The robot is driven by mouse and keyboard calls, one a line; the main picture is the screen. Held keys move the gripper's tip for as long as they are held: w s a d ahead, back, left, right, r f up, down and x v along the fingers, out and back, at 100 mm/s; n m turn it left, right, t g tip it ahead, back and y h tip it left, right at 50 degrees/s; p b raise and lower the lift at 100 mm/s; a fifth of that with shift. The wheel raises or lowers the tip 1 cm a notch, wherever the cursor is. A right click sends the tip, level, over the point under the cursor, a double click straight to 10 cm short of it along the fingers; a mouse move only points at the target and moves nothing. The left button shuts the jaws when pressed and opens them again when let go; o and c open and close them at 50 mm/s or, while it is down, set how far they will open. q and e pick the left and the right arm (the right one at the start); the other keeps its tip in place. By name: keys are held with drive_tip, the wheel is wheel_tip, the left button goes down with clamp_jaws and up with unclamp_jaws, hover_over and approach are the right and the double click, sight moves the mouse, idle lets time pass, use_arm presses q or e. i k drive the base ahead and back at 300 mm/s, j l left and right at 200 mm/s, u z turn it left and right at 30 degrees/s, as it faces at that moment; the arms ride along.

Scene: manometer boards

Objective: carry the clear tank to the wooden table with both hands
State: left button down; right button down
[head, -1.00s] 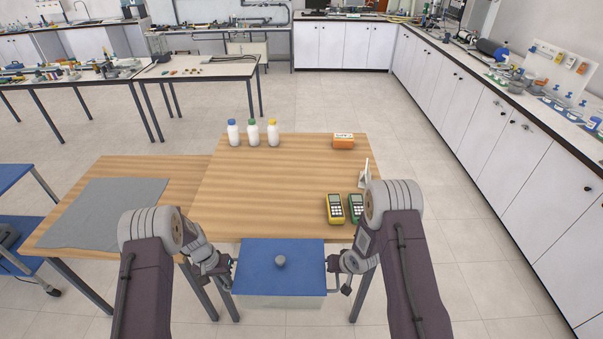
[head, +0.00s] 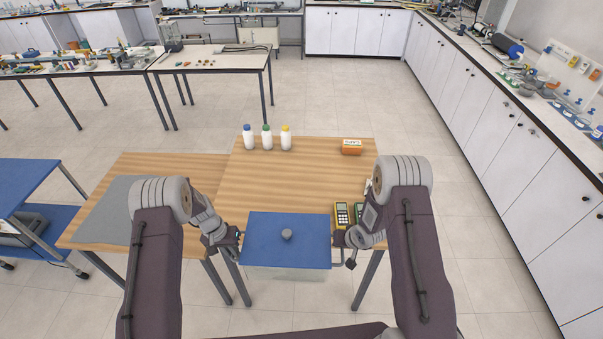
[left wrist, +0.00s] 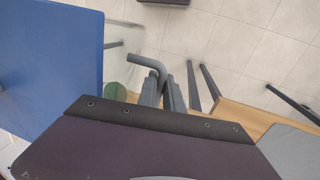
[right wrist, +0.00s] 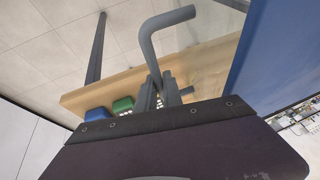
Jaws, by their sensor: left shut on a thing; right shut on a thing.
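The clear tank (head: 285,273) with a blue lid (head: 262,240) and a grey knob hangs level between my two arms, at the near edge of the wooden table (head: 300,185). My left gripper (head: 236,240) is shut on the tank's left handle. My right gripper (head: 340,240) is shut on its right handle. The left wrist view shows a grey bent handle (left wrist: 148,62) between the fingers, beside the clear wall. The right wrist view shows the other handle (right wrist: 150,45). The tank's underside is hidden.
White bottles (head: 267,138) with coloured caps and an orange box (head: 352,147) stand at the table's far side. A yellow meter (head: 342,214) and a green one are near the right arm, partly hidden. A grey mat (head: 105,210) lies at left. The table's middle is clear.

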sight(266, 210)
drive_tip(key=i+j, duration=0.2)
drive_tip(key=i, duration=0.2)
drive_tip(key=i+j, duration=0.2)
drive_tip(key=i, duration=0.25)
